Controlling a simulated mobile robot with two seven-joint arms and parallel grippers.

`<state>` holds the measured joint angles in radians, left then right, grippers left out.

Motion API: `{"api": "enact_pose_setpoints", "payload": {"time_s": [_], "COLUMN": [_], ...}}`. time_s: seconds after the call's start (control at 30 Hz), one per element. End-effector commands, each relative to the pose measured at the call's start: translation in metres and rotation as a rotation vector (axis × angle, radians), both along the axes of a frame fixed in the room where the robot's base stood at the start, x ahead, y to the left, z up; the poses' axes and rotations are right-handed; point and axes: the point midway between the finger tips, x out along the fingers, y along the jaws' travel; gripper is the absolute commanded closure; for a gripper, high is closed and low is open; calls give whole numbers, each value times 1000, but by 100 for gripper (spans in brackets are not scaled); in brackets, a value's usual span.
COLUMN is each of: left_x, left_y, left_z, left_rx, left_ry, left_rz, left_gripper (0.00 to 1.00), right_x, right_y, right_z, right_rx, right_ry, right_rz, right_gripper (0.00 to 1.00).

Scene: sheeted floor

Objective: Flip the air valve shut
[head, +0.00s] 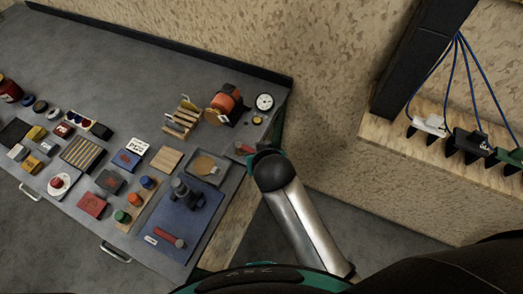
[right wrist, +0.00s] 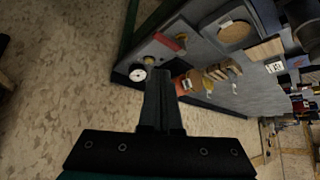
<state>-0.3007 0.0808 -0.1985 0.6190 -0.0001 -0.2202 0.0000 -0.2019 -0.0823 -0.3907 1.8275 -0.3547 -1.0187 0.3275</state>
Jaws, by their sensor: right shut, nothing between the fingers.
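The air valve's red lever (head: 243,148) shows at the right end of the grey bench, just left of my right arm's dark joint. In the right wrist view the red lever (right wrist: 171,42) lies beyond and slightly right of the fingertips. A small brass fitting (right wrist: 149,60) and a round white gauge (right wrist: 137,75) are near it, left of the fingertips. My right gripper (right wrist: 159,72) is shut and empty, its fingers pointing toward the bench end. I cannot tell whether they touch anything. In the head view my arm hides this gripper. My left gripper is not in view.
An orange cylinder (head: 226,100) on a stand and a wooden rack (head: 183,118) are close to the gauge (head: 264,102). A tray with a round disc (head: 205,166) and a blue mat (head: 160,235) lie nearby. The beige wall (head: 340,150) rises behind the bench.

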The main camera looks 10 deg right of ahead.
Motion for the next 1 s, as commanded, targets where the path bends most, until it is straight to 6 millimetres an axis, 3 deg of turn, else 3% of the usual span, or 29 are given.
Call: {"api": "enact_pose_setpoints", "payload": {"time_s": [0.3,0.83,0.93,1.0], "left_x": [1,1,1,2], "left_y": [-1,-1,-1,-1], "left_z": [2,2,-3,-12], "left_rx": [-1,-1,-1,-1], "left_ry": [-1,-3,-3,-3], "left_rz": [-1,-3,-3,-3], "left_gripper": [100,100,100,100], "right_x": [-11,-10,-12,-17], "right_y": [-1,-1,-2,-3], "right_z": [14,14,2,-21], "right_rx": [-1,-1,-6,-14], "right_ry": [-1,-1,10,28], "right_rz": [1,0,6,21], "right_gripper": [100,100,100,100]}}
